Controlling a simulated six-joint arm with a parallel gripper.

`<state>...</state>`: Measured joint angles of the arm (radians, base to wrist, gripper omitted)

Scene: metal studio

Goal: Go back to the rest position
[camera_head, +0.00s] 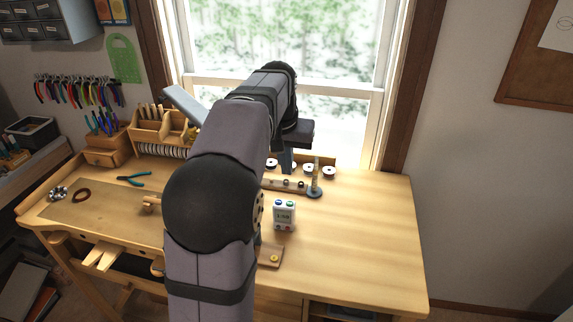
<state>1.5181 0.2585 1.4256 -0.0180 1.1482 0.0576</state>
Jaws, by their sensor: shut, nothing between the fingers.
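My arm rises through the middle of the view and reaches over the wooden workbench (370,240) toward the window. My gripper (287,166) hangs down at the far end of the arm, above the back of the bench. Its fingers show small and dark, close together, with nothing seen between them. The arm hides part of the bench behind it.
Near the gripper are an upright rod on a round base (314,189), a wooden strip with small pieces (285,184) and white-topped discs (308,167). Pliers (133,179) lie left. The bench's right side is clear.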

